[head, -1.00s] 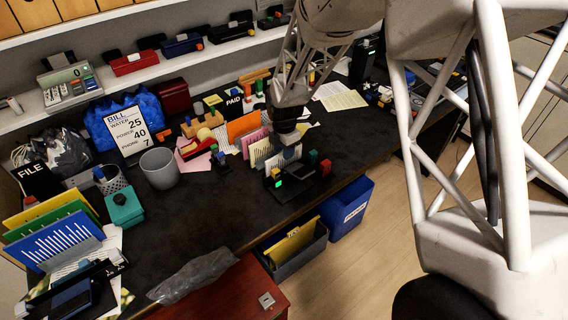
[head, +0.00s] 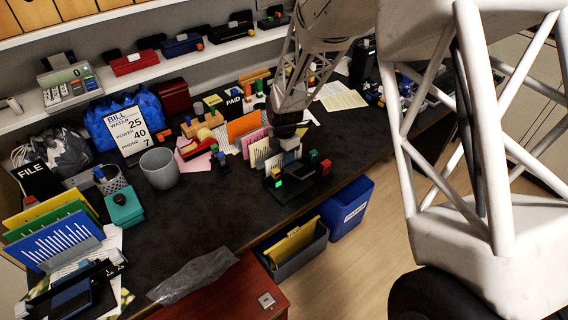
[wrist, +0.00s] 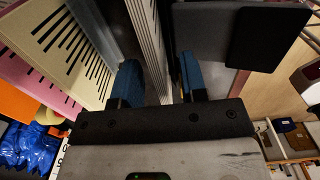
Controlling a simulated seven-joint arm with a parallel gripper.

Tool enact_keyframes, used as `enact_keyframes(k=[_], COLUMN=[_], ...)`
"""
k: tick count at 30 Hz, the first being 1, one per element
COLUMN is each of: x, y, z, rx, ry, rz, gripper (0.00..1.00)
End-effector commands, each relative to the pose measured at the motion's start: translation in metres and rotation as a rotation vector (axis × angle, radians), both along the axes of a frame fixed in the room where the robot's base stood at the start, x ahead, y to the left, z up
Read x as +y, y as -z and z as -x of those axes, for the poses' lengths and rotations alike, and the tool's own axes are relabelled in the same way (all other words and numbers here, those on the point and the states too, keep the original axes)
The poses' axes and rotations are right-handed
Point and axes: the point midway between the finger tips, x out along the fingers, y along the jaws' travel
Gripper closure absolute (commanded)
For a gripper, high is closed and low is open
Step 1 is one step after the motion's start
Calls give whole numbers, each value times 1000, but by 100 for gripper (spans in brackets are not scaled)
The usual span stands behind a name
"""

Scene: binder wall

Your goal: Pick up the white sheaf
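The white sheaf (wrist: 150,45) stands on edge in the wrist view, its layered pale edges running down between my two blue fingertips. My gripper (wrist: 160,82) is open around it. The left finger is close to the sheaf, and a visible gap lies between the sheaf and the right finger. I cannot tell whether the left finger touches it.
Left of the sheaf stand a grey divider (wrist: 98,30), a cream file (wrist: 58,42), a pink file and an orange file (head: 243,126). Close on the right is a dark block (wrist: 210,35). A black device with a green light (head: 278,183) stands in front. Desk space left of it is clear.

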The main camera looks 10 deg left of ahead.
Motion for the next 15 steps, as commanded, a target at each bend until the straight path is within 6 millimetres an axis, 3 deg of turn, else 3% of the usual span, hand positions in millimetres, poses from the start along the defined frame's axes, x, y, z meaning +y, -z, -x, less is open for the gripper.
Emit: enact_keyframes(k=[15], x=[0], y=[4], z=[0], rx=[0], ry=[0], rz=[0], gripper=[61])
